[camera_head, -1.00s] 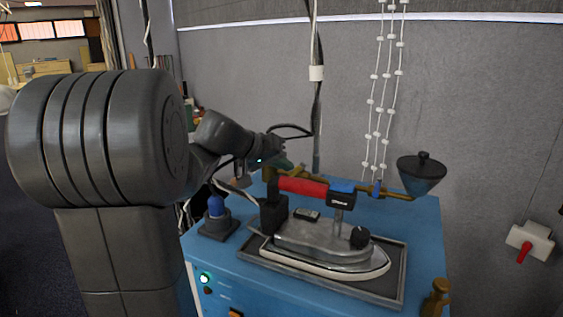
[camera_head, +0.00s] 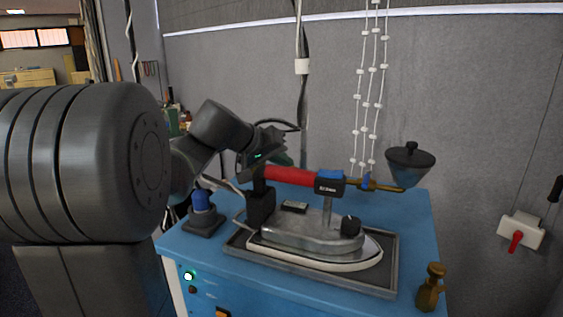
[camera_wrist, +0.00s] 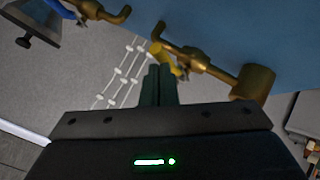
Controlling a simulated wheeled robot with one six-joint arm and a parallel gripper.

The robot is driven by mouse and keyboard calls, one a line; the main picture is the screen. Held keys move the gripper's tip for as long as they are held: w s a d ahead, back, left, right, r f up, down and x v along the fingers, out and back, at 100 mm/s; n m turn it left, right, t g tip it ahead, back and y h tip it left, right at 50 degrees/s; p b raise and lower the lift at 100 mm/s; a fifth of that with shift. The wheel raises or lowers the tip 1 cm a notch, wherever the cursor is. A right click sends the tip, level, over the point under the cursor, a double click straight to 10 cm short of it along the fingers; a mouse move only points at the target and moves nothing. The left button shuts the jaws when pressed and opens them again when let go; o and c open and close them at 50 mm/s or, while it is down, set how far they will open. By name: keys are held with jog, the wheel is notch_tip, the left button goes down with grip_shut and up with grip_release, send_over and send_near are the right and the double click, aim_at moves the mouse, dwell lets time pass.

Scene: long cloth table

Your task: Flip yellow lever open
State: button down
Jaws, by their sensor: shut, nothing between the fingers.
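The yellow lever (camera_wrist: 163,57) sits on a brass valve pipe (camera_wrist: 207,66) in the wrist view, slanting just beyond my fingertips. My gripper (camera_wrist: 159,71) has its two dark green fingers together, with nothing between them. The fingertips are at or very near the lever; I cannot tell whether they touch it. In the head view my gripper (camera_head: 283,160) is behind the left end of the red handle (camera_head: 290,175), above the blue table. The yellow lever cannot be made out there, hidden behind my wrist and the handle.
A steam iron (camera_head: 315,238) rests on a grey tray (camera_head: 390,262) on the blue table (camera_head: 420,225). A blue-handled valve (camera_head: 366,182) and dark funnel (camera_head: 410,170) are at right. A brass fitting (camera_head: 431,290) stands at the front right corner.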

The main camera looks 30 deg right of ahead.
jog(key=shift+w, duration=0.1)
jog(key=shift+w+a, duration=0.25)
jog(key=shift+w, duration=0.45)
jog(key=shift+r, duration=0.1)
jog(key=s+d+r+p+v, duration=0.1)
jog(key=s+v, duration=0.1)
jog(key=v, duration=1)
jog(key=shift+r, duration=0.5)
jog(key=shift+a, duration=0.1)
